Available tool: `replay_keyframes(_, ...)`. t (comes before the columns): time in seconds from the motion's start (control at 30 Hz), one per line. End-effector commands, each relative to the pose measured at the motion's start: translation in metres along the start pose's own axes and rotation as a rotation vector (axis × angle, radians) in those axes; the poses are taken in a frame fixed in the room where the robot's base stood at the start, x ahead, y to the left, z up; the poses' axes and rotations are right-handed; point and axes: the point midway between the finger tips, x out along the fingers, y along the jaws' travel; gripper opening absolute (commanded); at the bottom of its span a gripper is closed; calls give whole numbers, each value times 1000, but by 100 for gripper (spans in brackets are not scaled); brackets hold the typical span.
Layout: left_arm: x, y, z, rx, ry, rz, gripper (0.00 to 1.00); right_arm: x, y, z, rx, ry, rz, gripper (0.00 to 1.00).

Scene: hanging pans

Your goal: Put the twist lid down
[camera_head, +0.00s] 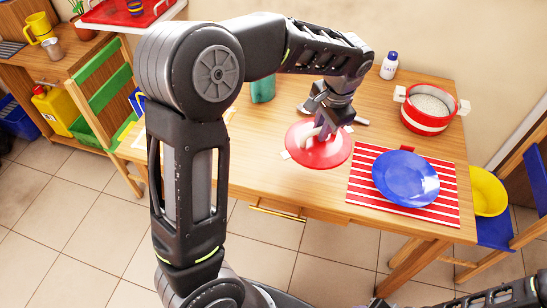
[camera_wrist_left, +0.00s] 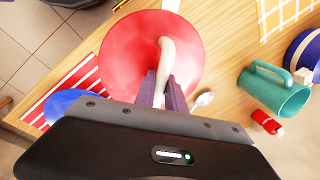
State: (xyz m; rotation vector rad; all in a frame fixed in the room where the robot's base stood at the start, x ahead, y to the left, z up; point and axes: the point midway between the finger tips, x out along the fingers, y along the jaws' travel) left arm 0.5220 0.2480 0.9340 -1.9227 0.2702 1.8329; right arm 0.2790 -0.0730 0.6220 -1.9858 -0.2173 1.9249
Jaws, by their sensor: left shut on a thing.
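The twist lid (camera_head: 325,155) is a red disc with a pale curved handle and light tabs at its rim. It is at the middle front of the wooden table, left of the striped mat. My left gripper (camera_head: 322,130) comes down from above and is shut on the lid's handle. In the left wrist view the lid (camera_wrist_left: 125,50) fills the upper middle, and the handle runs into the fingers of my left gripper (camera_wrist_left: 163,88). I cannot tell whether the lid touches the table. My right gripper is not in view; only part of my right arm shows at the lower right.
A red pot (camera_head: 428,110) with white handles stands at the right back. A blue plate (camera_head: 405,178) lies on a red-striped mat (camera_head: 372,208). A white bottle (camera_head: 389,66) stands behind. A teal mug (camera_wrist_left: 275,88) and a spoon (camera_wrist_left: 204,99) are near the lid.

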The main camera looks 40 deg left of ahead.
Motion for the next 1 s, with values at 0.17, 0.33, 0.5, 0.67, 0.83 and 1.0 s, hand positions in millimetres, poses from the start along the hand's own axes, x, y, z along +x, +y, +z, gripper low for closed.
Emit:
replay_keyframes(0.17, 15, -36, 32, 392, 80, 0, 0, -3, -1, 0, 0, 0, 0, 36)
replay_keyframes(0.33, 23, -61, 58, 744, 150, 0, 0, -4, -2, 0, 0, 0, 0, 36)
replay_keyframes(0.5, 27, -77, 76, 986, 199, 0, 0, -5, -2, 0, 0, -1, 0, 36)
replay_keyframes(0.67, 28, -84, 84, 1103, 221, -1, 0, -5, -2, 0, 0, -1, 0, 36)
replay_keyframes(0.83, 28, -85, 85, 1131, 226, -1, 0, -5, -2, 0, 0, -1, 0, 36)
replay_keyframes(1.0, 29, -84, 85, 1130, 225, -1, 0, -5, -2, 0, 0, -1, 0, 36)
